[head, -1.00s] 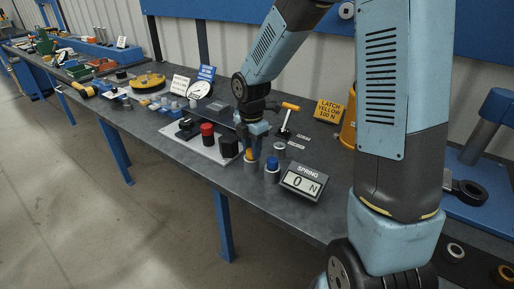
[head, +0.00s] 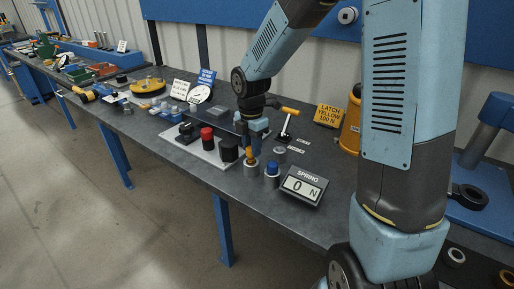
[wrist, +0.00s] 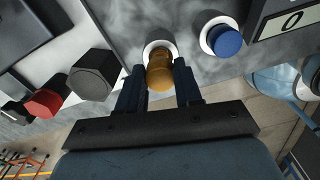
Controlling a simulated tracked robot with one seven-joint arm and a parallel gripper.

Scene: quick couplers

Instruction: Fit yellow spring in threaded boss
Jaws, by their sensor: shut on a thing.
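The yellow spring piece (head: 249,156) is upright between the fingers of my gripper (head: 251,147). It stands directly over a grey cylindrical boss (head: 250,171) in the head view. In the wrist view the yellow piece (wrist: 159,74) sits between the two dark fingers, and the boss's pale rim (wrist: 150,46) shows just beyond it. My gripper is shut on the yellow piece. I cannot tell whether its lower end is inside the boss or just above it.
A blue-topped piece (head: 272,165) in a similar boss stands close on the right, beside the spring display (head: 303,186) reading 0 N. Another grey cylinder (head: 279,153) stands behind. A board with red and black knobs (head: 207,138) lies left. Bare bench is in front.

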